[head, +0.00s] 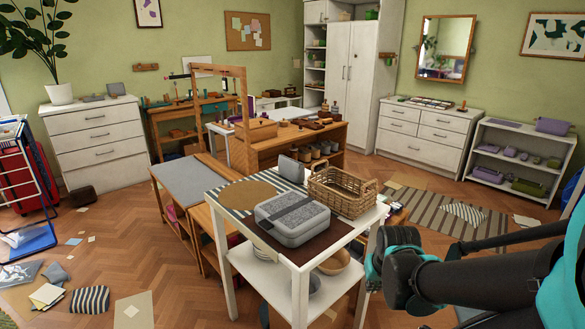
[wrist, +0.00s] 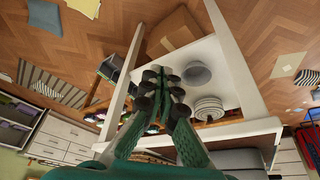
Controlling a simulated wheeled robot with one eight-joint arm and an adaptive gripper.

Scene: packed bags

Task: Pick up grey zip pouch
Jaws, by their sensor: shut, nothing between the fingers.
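A large grey felt case (head: 291,222) with a dark band lies on a brown mat on the white table. A smaller grey pouch (head: 291,170) stands behind it on a striped cloth. I cannot tell which is the grey zip pouch. In the wrist view my gripper (wrist: 163,82) is shut and empty, with the table's lower shelf beyond its fingertips. A grey surface (wrist: 240,160), likely the felt case, shows partly at the bottom edge there. In the head view my arm comes in from the right, its end beside the table's right side, apart from the case; the fingertips are not clear.
A wicker basket (head: 343,192) stands on the table behind and right of the case. The lower shelf holds stacked plates (wrist: 208,109) and a bowl (wrist: 196,74). A grey-topped bench (head: 192,177) adjoins at left. Open floor lies at front left, with scattered cushions and papers.

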